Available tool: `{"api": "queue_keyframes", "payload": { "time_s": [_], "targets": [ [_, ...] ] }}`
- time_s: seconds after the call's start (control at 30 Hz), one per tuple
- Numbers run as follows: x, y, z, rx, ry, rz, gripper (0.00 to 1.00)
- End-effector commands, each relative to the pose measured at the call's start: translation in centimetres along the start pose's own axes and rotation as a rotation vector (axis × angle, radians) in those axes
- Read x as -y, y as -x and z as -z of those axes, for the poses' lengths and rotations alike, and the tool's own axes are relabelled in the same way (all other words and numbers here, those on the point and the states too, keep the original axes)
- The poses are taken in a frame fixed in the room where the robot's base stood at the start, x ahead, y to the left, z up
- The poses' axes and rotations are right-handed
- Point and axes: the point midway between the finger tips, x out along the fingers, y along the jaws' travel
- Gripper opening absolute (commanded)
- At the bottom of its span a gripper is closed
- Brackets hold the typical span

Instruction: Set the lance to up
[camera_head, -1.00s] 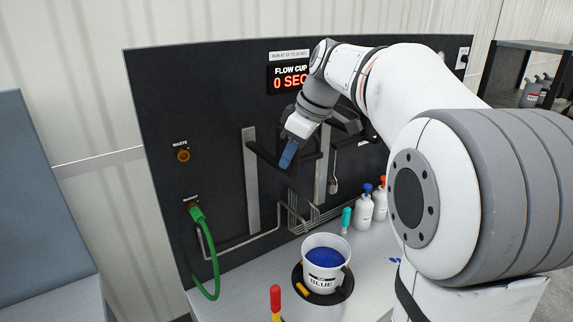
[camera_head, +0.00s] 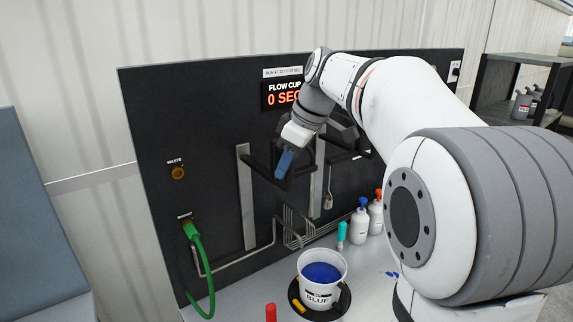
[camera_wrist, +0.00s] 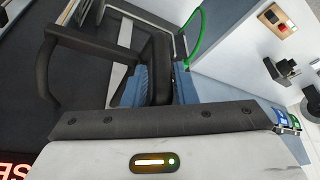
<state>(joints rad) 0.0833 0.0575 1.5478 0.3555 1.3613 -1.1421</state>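On the black panel, two upright metal strips carry black handle bars. The left strip (camera_head: 245,195) and the right strip (camera_head: 317,185) stand apart, with bent metal tubes (camera_head: 292,232) below them. None is labelled lance, so I cannot tell which part it is. My gripper (camera_head: 284,164), with blue fingertips, points down and left in front of the black handle bar (camera_head: 256,163) at the left strip. In the wrist view the blue-padded fingertips (camera_wrist: 140,85) are close to a black bar; whether they touch it, and their opening, are unclear.
A white BLUE cup (camera_head: 319,291) holding blue liquid stands in a black holder below. White bottles (camera_head: 360,226) and a teal-capped item (camera_head: 341,235) stand to its right. A green hose (camera_head: 202,260) hangs at left. The display (camera_head: 284,95) reads 0 SEC.

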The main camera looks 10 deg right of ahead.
Motion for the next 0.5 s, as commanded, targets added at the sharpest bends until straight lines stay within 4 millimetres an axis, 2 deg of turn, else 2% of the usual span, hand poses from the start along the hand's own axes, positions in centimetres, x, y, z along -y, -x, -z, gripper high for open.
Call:
{"api": "queue_keyframes", "payload": {
  "time_s": [0.3, 0.5],
  "targets": [
    [-0.3, 5.1, 0.0, -0.002, -0.002, -0.007, 0.25],
    [-0.3, 7.1, 0.1, -0.002, 0.000, -0.005, 0.25]
  ]
}}
